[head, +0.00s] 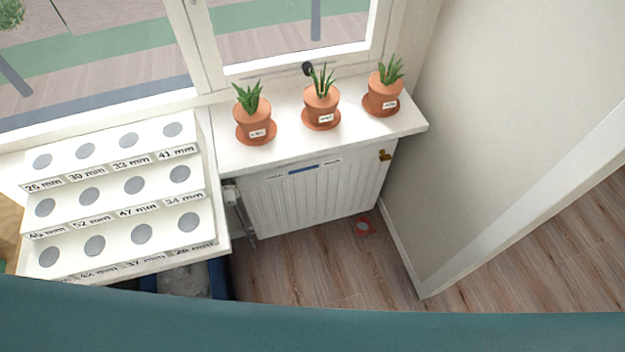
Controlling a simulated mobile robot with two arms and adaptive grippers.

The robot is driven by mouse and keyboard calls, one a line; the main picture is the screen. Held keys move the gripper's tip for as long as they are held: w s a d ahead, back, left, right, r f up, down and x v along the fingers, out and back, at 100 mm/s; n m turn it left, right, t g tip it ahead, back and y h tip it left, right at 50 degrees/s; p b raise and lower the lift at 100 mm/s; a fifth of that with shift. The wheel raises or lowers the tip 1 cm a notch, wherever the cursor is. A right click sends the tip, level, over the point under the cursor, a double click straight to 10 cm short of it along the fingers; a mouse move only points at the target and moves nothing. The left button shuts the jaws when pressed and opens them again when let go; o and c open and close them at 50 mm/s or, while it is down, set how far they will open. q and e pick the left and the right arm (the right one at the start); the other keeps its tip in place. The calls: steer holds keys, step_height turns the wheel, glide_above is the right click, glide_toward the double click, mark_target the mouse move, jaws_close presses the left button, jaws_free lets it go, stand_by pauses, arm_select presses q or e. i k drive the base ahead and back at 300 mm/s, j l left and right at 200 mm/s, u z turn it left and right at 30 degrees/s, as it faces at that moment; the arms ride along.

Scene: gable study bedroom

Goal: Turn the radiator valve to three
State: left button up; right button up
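A white ribbed radiator (312,200) stands below the window sill, against the wall. A small brass-coloured fitting (385,156) shows at the radiator's upper right end. Neither of my grippers is in view.
A white stepped stand (222,240) with grey discs and millimetre labels is close left of the valve. Three potted plants (254,120) (321,107) (383,98) line the sill (285,150).

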mark_target(229, 197)
steer(key=u, duration=0.95)
